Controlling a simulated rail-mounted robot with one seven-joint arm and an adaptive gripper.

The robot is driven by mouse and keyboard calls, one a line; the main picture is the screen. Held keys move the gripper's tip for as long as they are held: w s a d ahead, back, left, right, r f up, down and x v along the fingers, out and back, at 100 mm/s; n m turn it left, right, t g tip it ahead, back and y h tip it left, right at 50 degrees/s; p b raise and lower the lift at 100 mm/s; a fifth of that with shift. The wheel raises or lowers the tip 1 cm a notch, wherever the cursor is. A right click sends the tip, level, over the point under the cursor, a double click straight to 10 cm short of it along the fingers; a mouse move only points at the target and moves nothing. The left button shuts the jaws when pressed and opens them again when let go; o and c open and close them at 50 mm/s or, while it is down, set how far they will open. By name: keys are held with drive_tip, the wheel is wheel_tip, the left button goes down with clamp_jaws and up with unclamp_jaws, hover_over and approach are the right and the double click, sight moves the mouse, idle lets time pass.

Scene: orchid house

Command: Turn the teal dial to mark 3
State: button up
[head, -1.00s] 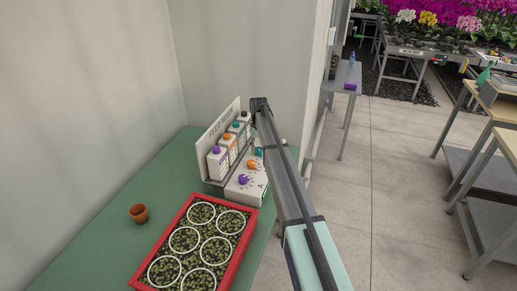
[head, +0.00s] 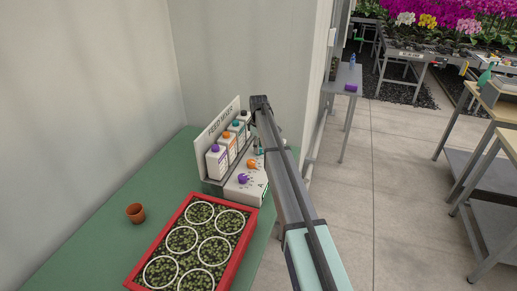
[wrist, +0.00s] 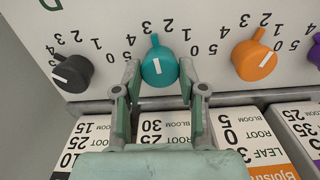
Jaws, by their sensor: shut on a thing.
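The teal dial (wrist: 158,68) is on the white panel of the feed mixer, in the upper middle of the wrist view. A white line runs down its face, and its small teal tab points up and slightly left. The scale numbers around it appear upside down, and I cannot tell which mark the tab meets. My gripper (wrist: 159,82) is shut on the dial, one finger on each side. In the head view the feed mixer (head: 222,124) stands on the green bench, with my arm hiding the gripper and most of the dial.
A black dial (wrist: 72,74) and an orange dial (wrist: 253,60) flank the teal one, close to my fingers. Labelled bottles (wrist: 165,128) stand in a row beside the panel. A red tray (head: 247,228) of potted plants and a small clay pot (head: 135,213) share the bench.

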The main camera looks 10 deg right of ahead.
drive_tip(key=shift+f+n, duration=0.1)
drive_tip(key=shift+n, duration=0.7)
drive_tip(key=o, duration=1.1)
drive_tip(key=shift+o, duration=0.2)
wheel_tip(320, 180, up, 12)
